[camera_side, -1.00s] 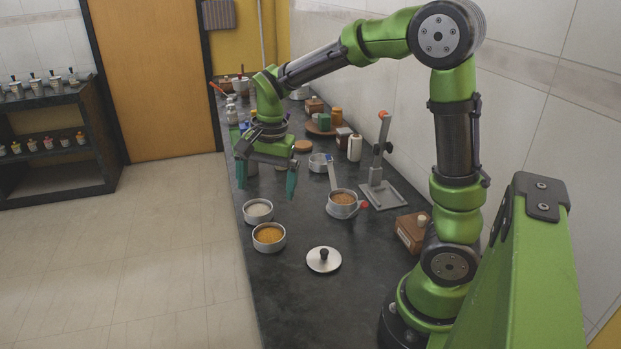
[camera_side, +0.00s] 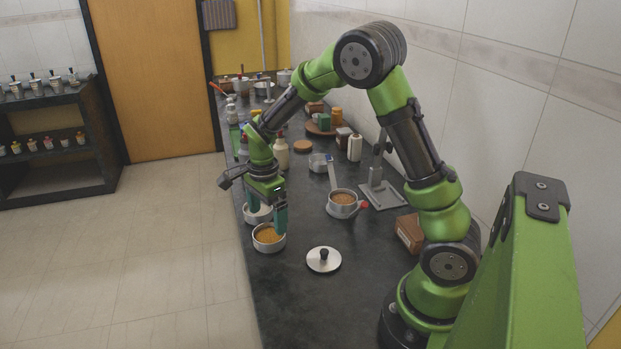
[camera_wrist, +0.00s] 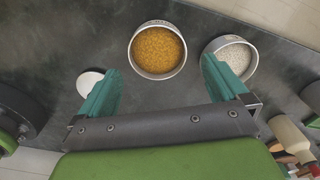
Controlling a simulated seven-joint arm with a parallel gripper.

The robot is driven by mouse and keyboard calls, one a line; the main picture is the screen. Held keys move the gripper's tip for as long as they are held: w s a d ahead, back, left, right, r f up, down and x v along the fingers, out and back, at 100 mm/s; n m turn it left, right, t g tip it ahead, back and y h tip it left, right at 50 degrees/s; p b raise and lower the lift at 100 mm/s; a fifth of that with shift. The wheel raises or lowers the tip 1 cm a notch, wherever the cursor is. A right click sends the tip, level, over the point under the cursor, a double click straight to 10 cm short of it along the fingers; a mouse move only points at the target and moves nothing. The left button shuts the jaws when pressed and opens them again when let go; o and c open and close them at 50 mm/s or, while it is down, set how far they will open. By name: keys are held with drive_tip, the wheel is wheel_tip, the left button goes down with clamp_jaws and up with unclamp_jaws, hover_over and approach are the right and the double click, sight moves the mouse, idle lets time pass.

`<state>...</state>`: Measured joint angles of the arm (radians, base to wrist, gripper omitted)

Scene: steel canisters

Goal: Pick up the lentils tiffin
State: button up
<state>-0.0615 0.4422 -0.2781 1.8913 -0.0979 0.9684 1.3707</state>
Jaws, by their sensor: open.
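A round steel tiffin with orange-yellow lentils (camera_side: 269,237) stands open on the dark counter near its left edge. In the wrist view the lentils tiffin (camera_wrist: 157,50) is ahead of my fingers, near the top middle. My gripper (camera_side: 267,217) is open and empty, its teal fingertips low over the counter just behind the lentils tiffin. In the wrist view my gripper (camera_wrist: 160,88) has its fingers spread wide, with bare counter between them. A second steel tiffin with white grains (camera_side: 257,213) stands just behind, partly hidden by a finger; it also shows in the wrist view (camera_wrist: 234,57).
A steel lid with a black knob (camera_side: 323,260) lies right of the lentils tiffin. A handled pan with brown contents (camera_side: 342,203) and a grey metal stand (camera_side: 380,194) are farther right. Bottles and jars crowd the back. The counter in front is clear.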

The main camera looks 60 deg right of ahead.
sight(270, 241)
drive_tip(key=shift+s+a+f, duration=0.1)
drive_tip(key=shift+a+f, duration=0.05)
drive_tip(key=shift+f, duration=2.95)
drive_tip(key=shift+c, duration=0.5)
drive_tip(key=c, duration=0.8)
wheel_tip(270, 241, up, 8)
drive_tip(key=shift+c, duration=0.2)
drive_tip(key=s+d+r+m, duration=0.2)
drive_tip(key=s+d+m, duration=0.1)
drive_tip(key=d, duration=0.8)
drive_tip(key=s+d+m, duration=0.3)
drive_tip(key=s+d, duration=0.4)
drive_tip(key=d, duration=0.3)
drive_tip(key=shift+s+d+f, duration=0.1)
drive_tip(key=shift+f, duration=2.4)
